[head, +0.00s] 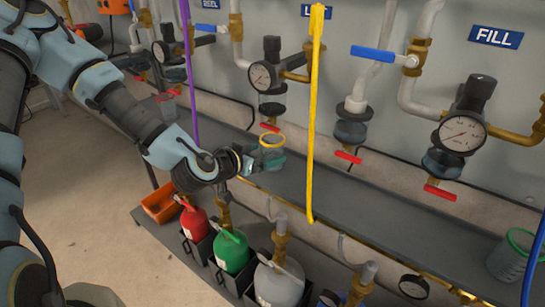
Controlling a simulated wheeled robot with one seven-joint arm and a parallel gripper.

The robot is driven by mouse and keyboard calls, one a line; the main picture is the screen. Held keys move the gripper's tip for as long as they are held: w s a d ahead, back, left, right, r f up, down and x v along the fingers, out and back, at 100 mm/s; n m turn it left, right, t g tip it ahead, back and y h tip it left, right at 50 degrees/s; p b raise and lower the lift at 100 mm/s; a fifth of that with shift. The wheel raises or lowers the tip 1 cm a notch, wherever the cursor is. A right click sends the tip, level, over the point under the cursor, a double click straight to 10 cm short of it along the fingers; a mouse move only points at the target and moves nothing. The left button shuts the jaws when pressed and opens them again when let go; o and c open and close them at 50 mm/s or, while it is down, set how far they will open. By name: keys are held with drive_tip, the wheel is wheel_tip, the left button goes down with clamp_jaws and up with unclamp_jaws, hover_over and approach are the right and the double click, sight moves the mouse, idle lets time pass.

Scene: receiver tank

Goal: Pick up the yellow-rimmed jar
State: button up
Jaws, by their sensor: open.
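The yellow-rimmed jar (272,142) is a clear jar standing upright on the grey shelf, near the middle of the head view. My gripper (265,161) is at the jar's lower part, with its dark fingers beside the jar. The jaws are open. I cannot tell whether a finger touches the jar, or whether the jar is fully between the fingers.
A yellow strap (313,120) hangs just right of the jar, and a purple strap (188,75) hangs to the left. A green-rimmed jar (512,255) stands at the far right. Gauges and red-handled valves overhang the shelf (350,190). Several cylinders stand below.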

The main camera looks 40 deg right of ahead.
drive_tip(key=x, duration=0.7)
drive_tip(key=shift+w+d, duration=0.25)
drive_tip(key=shift+d, duration=0.05)
drive_tip(key=c, duration=1.5)
drive_tip(key=shift+r, duration=0.15)
